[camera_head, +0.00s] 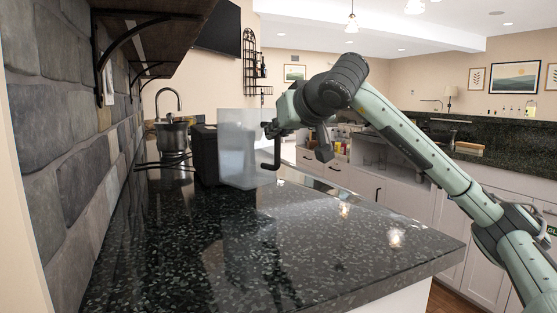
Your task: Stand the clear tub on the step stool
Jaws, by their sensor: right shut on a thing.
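The clear tub (238,150) is upright over the dark counter, in the middle left of the head view. It is frosted and see-through, with an open top. My right gripper (270,145) is shut on the tub's right side. I cannot tell whether the tub's base touches the counter or is slightly above it. My left gripper is not in view. I see no step stool in this view.
A black box-like thing (205,155) stands just left of the tub. A metal pot (172,136) and a faucet (168,101) are farther back. The stone wall (70,130) and wooden shelf (150,30) bound the left. The near counter (260,260) is clear.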

